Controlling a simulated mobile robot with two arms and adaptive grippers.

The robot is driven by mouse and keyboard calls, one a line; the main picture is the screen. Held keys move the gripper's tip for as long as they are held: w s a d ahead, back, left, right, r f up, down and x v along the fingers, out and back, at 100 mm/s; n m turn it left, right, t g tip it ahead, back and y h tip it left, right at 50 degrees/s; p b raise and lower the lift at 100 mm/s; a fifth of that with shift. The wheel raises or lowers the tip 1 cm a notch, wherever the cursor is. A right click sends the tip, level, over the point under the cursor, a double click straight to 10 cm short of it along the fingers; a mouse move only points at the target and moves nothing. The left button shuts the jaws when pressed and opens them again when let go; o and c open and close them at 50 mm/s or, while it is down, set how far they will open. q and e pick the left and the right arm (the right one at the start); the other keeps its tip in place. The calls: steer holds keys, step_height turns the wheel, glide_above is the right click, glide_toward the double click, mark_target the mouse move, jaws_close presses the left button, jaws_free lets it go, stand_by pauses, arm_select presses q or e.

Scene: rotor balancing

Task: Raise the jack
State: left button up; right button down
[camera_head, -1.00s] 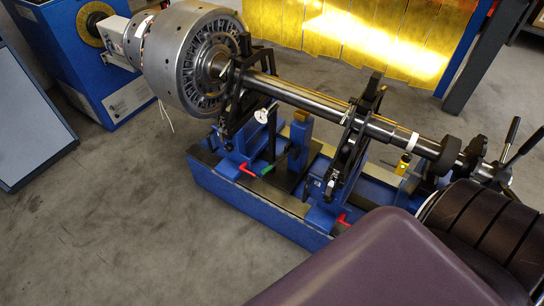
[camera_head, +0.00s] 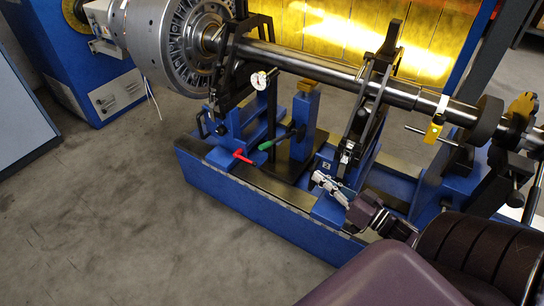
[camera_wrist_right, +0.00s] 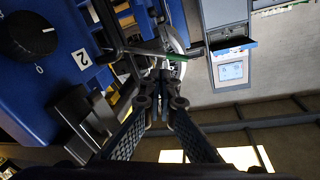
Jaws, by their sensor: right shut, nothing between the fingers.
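The jack appears to be the blue post with an orange-brown top (camera_head: 305,104), standing under the shaft between the two pedestals. A lever with a green handle (camera_head: 270,144) sticks out at its lower left; a green bar that looks like this handle shows beyond the fingertips in the wrist view (camera_wrist_right: 172,57). A gap shows between the post's top and the shaft (camera_head: 335,70). My right gripper (camera_head: 318,179) is shut and empty, in front of the right pedestal, to the right of and below the green handle. It also shows in the wrist view (camera_wrist_right: 164,76). My left gripper is out of view.
A red lever (camera_head: 242,156) sits on the left pedestal's foot. A dial gauge (camera_head: 260,79) stands near the shaft. The right pedestal (camera_head: 366,100), marked 2, rises close beside my right gripper. Open floor (camera_head: 90,210) lies at the left.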

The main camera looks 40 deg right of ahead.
arm_select(q)
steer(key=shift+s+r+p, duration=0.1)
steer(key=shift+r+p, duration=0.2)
steer(key=shift+p, duration=0.05)
arm_select(e)
steer(key=s+r+y, duration=0.1)
steer(key=s+r+n+y, duration=0.1)
steer(key=shift+s+d+r+y, duration=0.15)
steer(key=shift+d+r+y, duration=0.2)
steer(key=shift+y, duration=0.05)
steer(key=b, duration=0.2)
glide_toward(272, 142)
step_height(272, 142, up, 2)
steer(key=s+a, duration=0.2)
steer(key=shift+d+r+b+x, duration=0.1)
steer(key=shift+b+x, duration=0.25)
steer(key=shift+x, duration=2.1)
steer(key=shift+d+r+b+x, duration=0.1)
steer(key=shift+b+x, duration=0.25)
steer(key=shift+x, duration=2.1)
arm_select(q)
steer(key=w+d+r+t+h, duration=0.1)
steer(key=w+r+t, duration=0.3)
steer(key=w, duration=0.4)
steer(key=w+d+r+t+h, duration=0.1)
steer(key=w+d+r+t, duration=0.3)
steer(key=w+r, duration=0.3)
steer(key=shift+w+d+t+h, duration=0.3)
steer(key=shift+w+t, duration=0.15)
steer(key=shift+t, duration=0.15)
